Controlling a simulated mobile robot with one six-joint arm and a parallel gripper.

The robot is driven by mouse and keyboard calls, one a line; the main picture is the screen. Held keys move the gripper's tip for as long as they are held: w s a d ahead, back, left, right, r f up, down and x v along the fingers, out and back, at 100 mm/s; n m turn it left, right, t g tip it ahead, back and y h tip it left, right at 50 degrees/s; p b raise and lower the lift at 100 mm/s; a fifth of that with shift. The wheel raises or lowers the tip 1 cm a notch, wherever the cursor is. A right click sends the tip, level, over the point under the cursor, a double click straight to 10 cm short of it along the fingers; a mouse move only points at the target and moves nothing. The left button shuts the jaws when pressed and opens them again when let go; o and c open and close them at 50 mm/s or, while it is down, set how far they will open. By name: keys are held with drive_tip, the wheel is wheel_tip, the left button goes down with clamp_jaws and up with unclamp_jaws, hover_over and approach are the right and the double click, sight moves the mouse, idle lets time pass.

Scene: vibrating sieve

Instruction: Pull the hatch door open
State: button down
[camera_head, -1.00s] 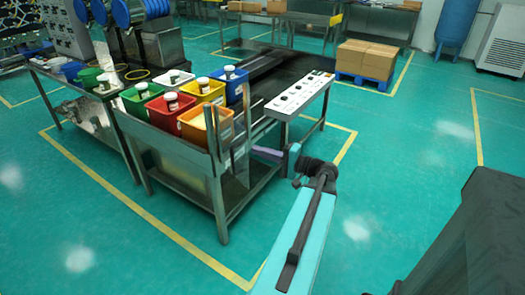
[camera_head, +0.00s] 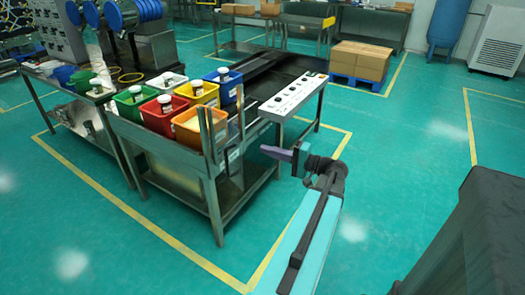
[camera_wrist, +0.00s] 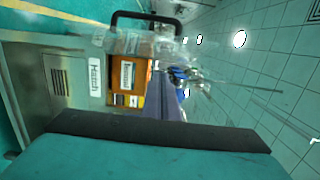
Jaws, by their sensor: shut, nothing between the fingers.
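The hatch door is a clear panel, seen edge-on and blurred in the wrist view, with a black U-shaped handle (camera_wrist: 147,15) at the top of that picture. A white "Hatch" label (camera_wrist: 96,75) shows beside it. In the head view, a dark handle (camera_head: 229,157) is at the right end of the bin table. I cannot tell how far the door stands ajar. My gripper (camera_head: 267,151) has purple fingers, shut and empty, in the air to the right of the table end, apart from the handle. The fingers (camera_wrist: 163,85) also show in the wrist view, pointing toward the bins.
An orange bin (camera_head: 188,127) and other coloured bins stand on the steel table (camera_head: 215,190). A white control panel (camera_head: 291,98) lies behind my gripper. Boxes on a blue pallet (camera_head: 343,82) are at the back.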

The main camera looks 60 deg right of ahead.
drive_tip(key=s+a, duration=0.1)
drive_tip(key=s, duration=0.6)
drive_tip(key=shift+s+b, duration=0.15)
drive_tip(key=shift+b, duration=0.15)
drive_tip(key=shift+s+a, duration=0.1)
idle(0.3)
